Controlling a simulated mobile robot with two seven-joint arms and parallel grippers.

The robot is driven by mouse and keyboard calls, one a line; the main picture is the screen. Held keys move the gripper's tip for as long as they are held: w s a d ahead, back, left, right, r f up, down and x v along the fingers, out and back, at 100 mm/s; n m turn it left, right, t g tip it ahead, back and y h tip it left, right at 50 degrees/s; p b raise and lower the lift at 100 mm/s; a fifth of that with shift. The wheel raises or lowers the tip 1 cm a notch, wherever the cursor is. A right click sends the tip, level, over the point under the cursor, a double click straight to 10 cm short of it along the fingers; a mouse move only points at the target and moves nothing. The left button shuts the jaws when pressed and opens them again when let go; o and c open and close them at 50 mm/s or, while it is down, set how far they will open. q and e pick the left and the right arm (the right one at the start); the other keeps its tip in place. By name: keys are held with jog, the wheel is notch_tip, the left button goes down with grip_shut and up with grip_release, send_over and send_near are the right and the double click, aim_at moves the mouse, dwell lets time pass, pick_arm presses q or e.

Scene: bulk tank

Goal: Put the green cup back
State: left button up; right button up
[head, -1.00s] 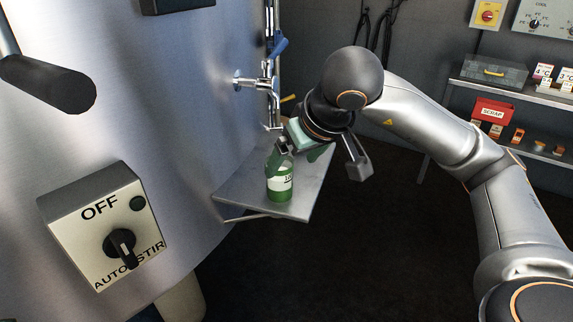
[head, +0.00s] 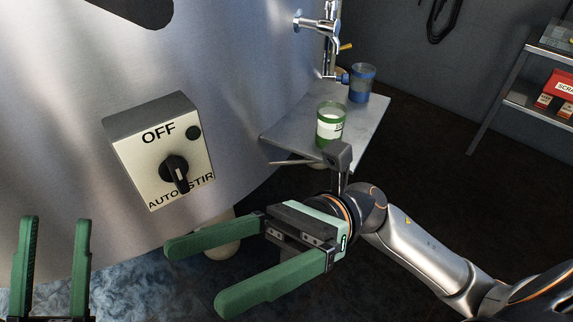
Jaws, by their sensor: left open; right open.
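The green cup (head: 330,125) stands upright on the grey metal shelf (head: 290,134) fixed to the tank's side. It has a white label and looks filled with something pale. My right gripper (head: 205,272) is open and empty, below and to the left of the shelf, its green fingers pointing left and apart from the cup. My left gripper (head: 55,228) is open and empty at the lower left edge, its fingers pointing up, in front of the tank.
A switch box (head: 160,152) marked OFF and AUTO STIR sticks out from the tank wall (head: 60,110).

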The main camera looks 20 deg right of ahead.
jog(key=w+d+f+n+t+h, duration=0.1)
jog(key=w+d+n+t+h, duration=0.3)
jog(key=n+t, duration=1)
jog(key=w+d+f+n+t+h, duration=0.2)
jog(key=w+d+n+t+h, duration=0.3)
jog(key=n+t, duration=0.9)
jog(key=w+d+n, duration=0.1)
jog(key=n, duration=0.1)
jog(key=shift+d+n+h, duration=0.15)
jog(key=shift+n+h, duration=0.15)
